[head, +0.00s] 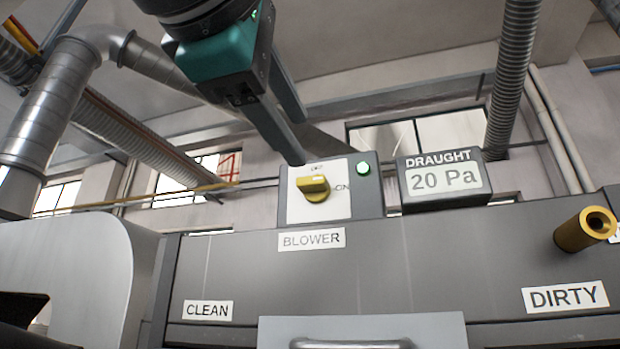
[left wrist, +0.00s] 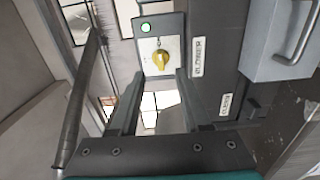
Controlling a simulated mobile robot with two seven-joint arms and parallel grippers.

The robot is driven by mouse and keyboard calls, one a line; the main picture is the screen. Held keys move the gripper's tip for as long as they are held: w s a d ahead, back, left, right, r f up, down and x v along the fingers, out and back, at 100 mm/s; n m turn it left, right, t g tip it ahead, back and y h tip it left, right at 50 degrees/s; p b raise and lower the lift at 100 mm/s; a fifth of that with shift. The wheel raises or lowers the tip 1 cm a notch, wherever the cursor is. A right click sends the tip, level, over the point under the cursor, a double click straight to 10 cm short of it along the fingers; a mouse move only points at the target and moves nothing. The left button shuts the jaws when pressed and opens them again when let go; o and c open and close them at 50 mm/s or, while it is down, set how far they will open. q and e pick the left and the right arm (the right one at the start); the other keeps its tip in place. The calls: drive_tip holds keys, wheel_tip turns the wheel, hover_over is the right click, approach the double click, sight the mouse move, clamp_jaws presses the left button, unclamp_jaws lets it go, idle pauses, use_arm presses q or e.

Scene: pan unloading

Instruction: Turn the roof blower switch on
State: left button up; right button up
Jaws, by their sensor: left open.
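The yellow blower knob (head: 314,188) sits on a white plate (head: 336,205) of a grey switch box above the BLOWER label (head: 311,239). Its long grip lies roughly level, towards the ON mark at its right; OFF is marked above. The lamp (head: 363,169) beside it glows green. My left gripper (head: 298,138) is open and empty, just above the box, its fingers pointing down towards it. In the left wrist view the knob (left wrist: 154,62) shows beyond and between the two open fingertips (left wrist: 161,73), apparently untouched. My right gripper is not in view.
A draught display (head: 444,180) reading 20 Pa stands right of the switch box. A brass tube (head: 585,229) sticks out at the right above the DIRTY label. A grey door with a handle (head: 350,344) is below. Pipes (head: 55,110) rise at the left.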

use_arm(q)
drive_tip(key=shift+v, duration=2.1)
